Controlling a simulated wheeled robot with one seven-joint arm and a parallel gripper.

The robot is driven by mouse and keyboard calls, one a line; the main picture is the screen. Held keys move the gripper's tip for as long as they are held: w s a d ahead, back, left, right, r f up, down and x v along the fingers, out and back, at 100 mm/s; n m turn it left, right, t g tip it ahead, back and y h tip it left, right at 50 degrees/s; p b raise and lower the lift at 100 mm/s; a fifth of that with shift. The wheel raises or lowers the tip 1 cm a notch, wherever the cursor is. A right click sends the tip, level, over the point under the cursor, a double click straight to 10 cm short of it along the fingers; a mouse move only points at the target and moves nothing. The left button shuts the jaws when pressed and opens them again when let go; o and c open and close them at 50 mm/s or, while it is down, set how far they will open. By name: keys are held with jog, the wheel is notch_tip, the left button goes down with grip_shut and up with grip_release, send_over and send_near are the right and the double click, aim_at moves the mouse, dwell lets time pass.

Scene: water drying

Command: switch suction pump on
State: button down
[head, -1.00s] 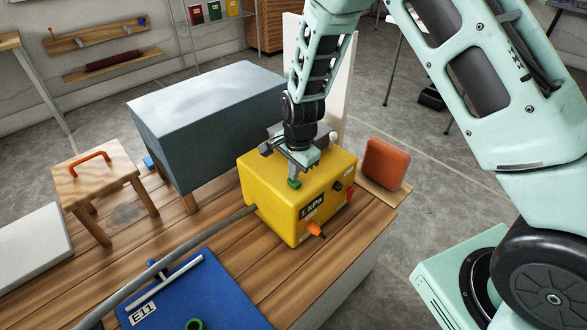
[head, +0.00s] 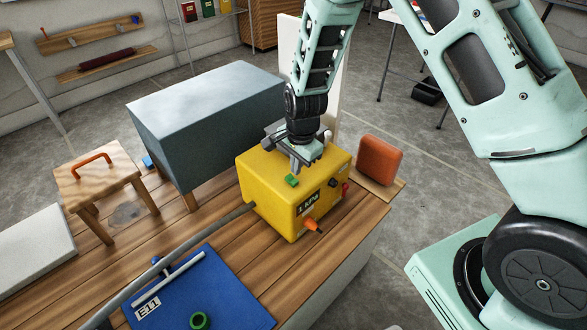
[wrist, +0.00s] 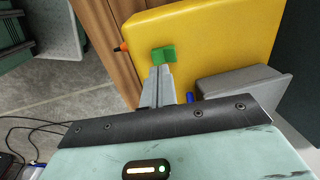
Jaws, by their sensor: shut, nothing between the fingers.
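The suction pump is a yellow box (head: 268,192) near the right end of the wooden bench. It has a dark display reading about "1 kPa" (head: 307,202) and an orange nozzle (head: 312,225) on its front. A green switch (head: 291,181) sits on its top; it also shows in the wrist view (wrist: 164,54). My gripper (head: 296,170) is above the pump top, shut and empty. In the wrist view its fingertips (wrist: 160,69) are right beside the green switch. I cannot tell whether they touch it.
A grey hose (head: 165,262) runs from the pump along the bench past a blue board (head: 225,285). A large grey box (head: 205,125) stands behind. An orange block (head: 380,160) is right of the pump. A small stool (head: 100,180) stands at left.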

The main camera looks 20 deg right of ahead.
aim_at(289, 177)
notch_tip(289, 177, up, 11)
jog(key=s, duration=0.1)
jog(key=shift+d, duration=0.2)
jog(key=shift+f, duration=0.15)
jog(key=shift+a+t+b, duration=0.2)
jog(key=shift+t+b, duration=0.2)
jog(key=shift+b, duration=0.95)
jog(key=f, duration=0.4)
jog(key=w+f, duration=0.1)
jog(key=f, duration=0.4)
jog(key=w+a+f+b, duration=0.1)
jog(key=f, duration=0.3)
jog(key=shift+w+f, duration=0.25)
